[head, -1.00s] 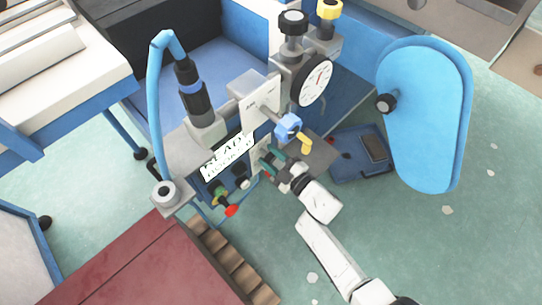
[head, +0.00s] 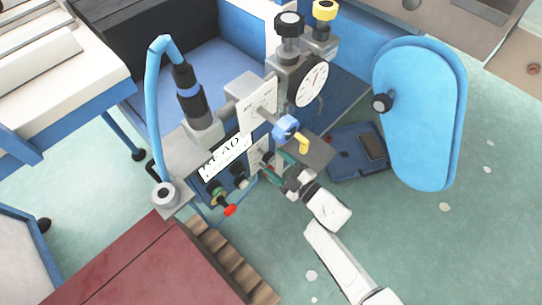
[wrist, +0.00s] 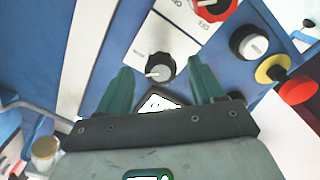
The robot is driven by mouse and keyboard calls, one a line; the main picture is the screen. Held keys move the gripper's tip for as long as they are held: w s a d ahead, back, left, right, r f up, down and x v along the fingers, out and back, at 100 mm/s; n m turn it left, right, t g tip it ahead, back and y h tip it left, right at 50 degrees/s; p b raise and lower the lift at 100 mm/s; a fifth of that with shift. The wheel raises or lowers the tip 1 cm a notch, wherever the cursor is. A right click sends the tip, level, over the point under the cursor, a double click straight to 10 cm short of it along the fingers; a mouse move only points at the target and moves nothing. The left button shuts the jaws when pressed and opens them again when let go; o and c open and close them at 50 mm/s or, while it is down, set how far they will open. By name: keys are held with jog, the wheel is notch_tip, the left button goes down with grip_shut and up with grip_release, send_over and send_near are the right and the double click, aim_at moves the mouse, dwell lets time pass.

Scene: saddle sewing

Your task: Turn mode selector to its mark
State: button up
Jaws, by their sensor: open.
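A round knob (wrist: 160,67) with a grey face and dark skirt sits on a white plate of the blue panel; it appears to be the mode selector. My gripper (wrist: 160,76) is open, its two green fingers on either side of the knob in the wrist view. I cannot tell whether they touch it. A pale pointer line shows on the knob; the printing on its plate is too small to read. In the head view my gripper (head: 277,164) is at the panel's front, and its fingers hide much of this area.
A red-ringed rotary switch (wrist: 213,8), a white-capped button (wrist: 248,43) and a red mushroom button (wrist: 297,90) on yellow are near in the wrist view. In the head view a blue-and-yellow handle (head: 290,130) is close above my gripper. Open floor lies right of my arm.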

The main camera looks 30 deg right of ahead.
jog(key=v, duration=0.7)
jog(key=shift+p, duration=0.4)
jog(key=shift+s, duration=0.1)
